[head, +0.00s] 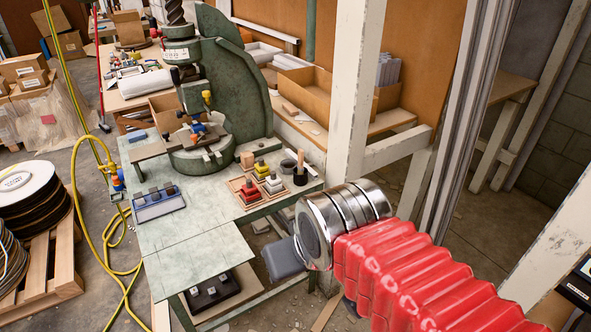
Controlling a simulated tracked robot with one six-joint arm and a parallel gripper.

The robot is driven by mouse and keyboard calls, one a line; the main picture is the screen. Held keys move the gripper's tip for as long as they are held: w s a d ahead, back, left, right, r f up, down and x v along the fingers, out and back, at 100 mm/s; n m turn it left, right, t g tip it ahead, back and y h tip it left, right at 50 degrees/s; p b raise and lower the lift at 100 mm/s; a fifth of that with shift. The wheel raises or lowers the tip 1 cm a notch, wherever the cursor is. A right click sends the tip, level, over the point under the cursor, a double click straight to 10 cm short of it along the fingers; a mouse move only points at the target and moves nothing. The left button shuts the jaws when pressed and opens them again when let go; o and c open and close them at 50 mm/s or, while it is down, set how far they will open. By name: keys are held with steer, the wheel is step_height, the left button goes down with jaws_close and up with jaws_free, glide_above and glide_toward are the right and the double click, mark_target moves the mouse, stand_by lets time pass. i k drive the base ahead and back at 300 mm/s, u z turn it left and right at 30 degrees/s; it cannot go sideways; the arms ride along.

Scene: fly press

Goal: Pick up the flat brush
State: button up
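I cannot single out a flat brush for certain. A pale wooden handle (300,158) stands upright in a small black holder (300,178) at the right back of the green bench; it may be the brush, but its lower end is hidden. My arm, in a red ribbed sleeve with a metal wrist, comes in from the lower right.
The green bench (190,235) has a clear front. It bears a wooden tray (239,190) of coloured stepped pieces, a blue tray (157,205) and the green fly press (235,80). A white post (352,90) stands behind my wrist. A yellow hose (110,240) hangs left.

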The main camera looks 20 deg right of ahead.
mark_target(300, 167)
steer(key=z, duration=0.05)
steer(key=i, duration=1)
steer(key=u, duration=0.05)
